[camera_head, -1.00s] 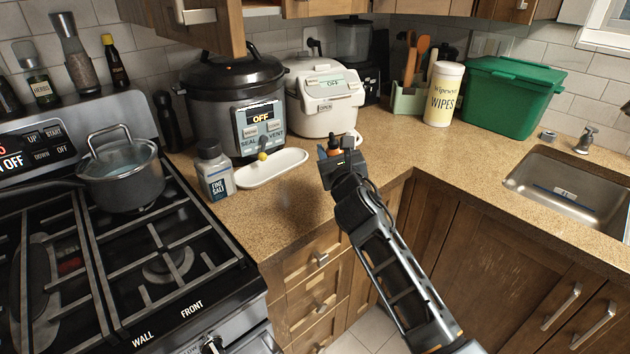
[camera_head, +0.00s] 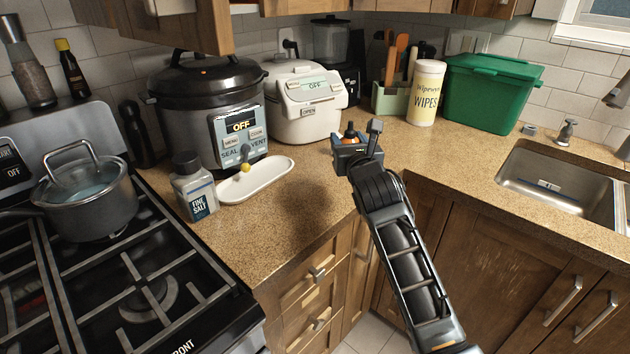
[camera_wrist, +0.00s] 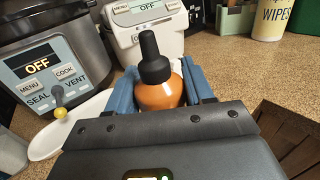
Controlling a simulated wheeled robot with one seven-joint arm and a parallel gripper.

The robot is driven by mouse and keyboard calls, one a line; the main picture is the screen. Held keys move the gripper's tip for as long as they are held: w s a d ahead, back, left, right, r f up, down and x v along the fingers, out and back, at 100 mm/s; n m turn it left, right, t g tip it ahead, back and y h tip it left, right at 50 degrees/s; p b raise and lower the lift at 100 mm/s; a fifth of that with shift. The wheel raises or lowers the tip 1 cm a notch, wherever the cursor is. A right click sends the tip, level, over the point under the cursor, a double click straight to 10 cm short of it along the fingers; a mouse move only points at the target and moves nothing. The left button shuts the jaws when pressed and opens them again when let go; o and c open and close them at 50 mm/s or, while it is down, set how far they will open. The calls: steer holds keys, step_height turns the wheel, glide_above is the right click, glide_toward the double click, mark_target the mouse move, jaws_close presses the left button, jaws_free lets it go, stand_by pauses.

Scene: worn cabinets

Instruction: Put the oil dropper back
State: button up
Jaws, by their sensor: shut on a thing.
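The oil dropper is an orange bottle with a black dropper cap. In the wrist view the oil dropper (camera_wrist: 160,85) stands upright between the blue fingers of my gripper (camera_wrist: 163,95), which is shut on it. In the head view my gripper (camera_head: 352,150) holds the oil dropper (camera_head: 350,133) above the counter, in front of the white cooker. The bottle's lower part is hidden by my gripper. A white oblong tray (camera_head: 270,178) lies on the counter to the left of my gripper, with a small yellow-tipped thing over its far left part.
A salt bottle (camera_head: 194,187) stands left of the tray, beside the stove (camera_head: 110,290). A dark pressure cooker (camera_head: 205,105) and a white rice cooker (camera_head: 306,104) stand behind. Wipes (camera_head: 427,92) and a green bin (camera_head: 490,92) stand right. The counter (camera_head: 300,220) before the tray is clear.

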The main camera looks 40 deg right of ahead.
steer(key=shift+w+a+f+b, duration=0.7)
steer(key=shift+a+f, duration=0.25)
steer(key=shift+f, duration=0.45)
steer(key=shift+w+a+f+b, duration=0.45)
steer(key=shift+w+a+f, duration=0.45)
steer(key=shift+f, duration=0.45)
steer(key=shift+w+a+f+b, duration=0.65)
steer(key=shift+a+f, duration=0.35)
steer(key=shift+f, duration=0.4)
steer(key=shift+f, duration=0.2)
steer(key=o, duration=1.3)
steer(key=shift+r, duration=0.3)
steer(key=v, duration=1.2)
steer(key=shift+f+b, duration=0.1)
steer(key=shift+b, duration=0.25)
